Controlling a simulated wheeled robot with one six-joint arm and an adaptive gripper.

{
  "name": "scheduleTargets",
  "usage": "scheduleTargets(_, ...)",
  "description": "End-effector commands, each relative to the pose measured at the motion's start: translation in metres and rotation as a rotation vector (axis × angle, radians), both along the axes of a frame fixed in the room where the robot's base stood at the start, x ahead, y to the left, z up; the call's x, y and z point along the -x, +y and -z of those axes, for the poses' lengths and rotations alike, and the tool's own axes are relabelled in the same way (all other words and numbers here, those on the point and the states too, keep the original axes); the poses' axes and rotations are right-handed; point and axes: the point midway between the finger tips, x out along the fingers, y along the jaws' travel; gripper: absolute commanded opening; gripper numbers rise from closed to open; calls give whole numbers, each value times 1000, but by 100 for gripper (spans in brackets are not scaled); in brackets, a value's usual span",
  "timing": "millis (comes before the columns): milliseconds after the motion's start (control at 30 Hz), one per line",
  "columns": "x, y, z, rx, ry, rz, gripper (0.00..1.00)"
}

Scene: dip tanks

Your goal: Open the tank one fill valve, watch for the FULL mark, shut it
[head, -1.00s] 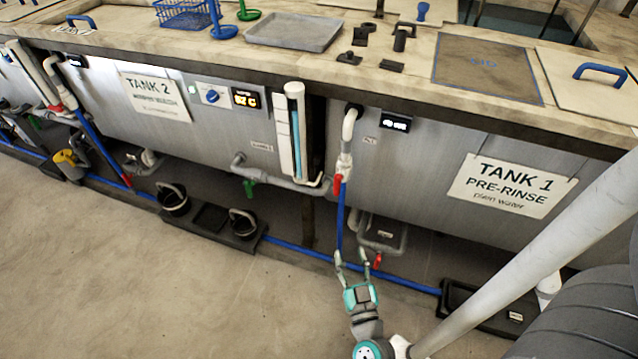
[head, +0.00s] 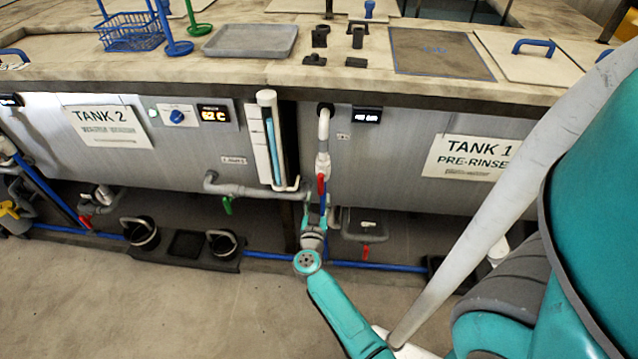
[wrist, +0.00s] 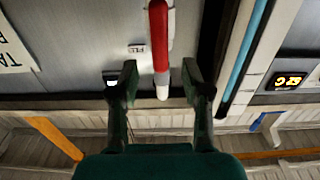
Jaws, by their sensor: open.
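The tank one fill valve has a red lever (head: 321,183) on the white and grey pipe at the left end of tank one (head: 400,150). The lever points down along the pipe. My gripper (head: 316,208) is open just below the valve. In the wrist view, the red lever (wrist: 159,38) reaches to between the two open fingers of my gripper (wrist: 160,78); I see no clear contact. The sight tube (head: 270,140) with a blue strip stands left of the valve and also shows in the wrist view (wrist: 243,55). Its FULL mark is not readable.
Another red lever (head: 366,252) sits low under tank one, and a green lever (head: 227,205) is at the pipe to the left. A blue hose (head: 375,266) runs along the floor behind my forearm. The front floor is clear.

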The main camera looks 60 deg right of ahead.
Motion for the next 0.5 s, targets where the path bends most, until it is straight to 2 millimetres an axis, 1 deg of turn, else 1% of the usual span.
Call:
scheduleTargets(33, -4, -10, -1, 1, -2, 4, 48)
scheduleTargets(200, -16, -38, -1, 1, -2, 2, 48)
scheduleTargets(300, -21, -51, -1, 1, -2, 2, 48)
scheduleTargets(500, -27, -67, -1, 1, -3, 1, 48)
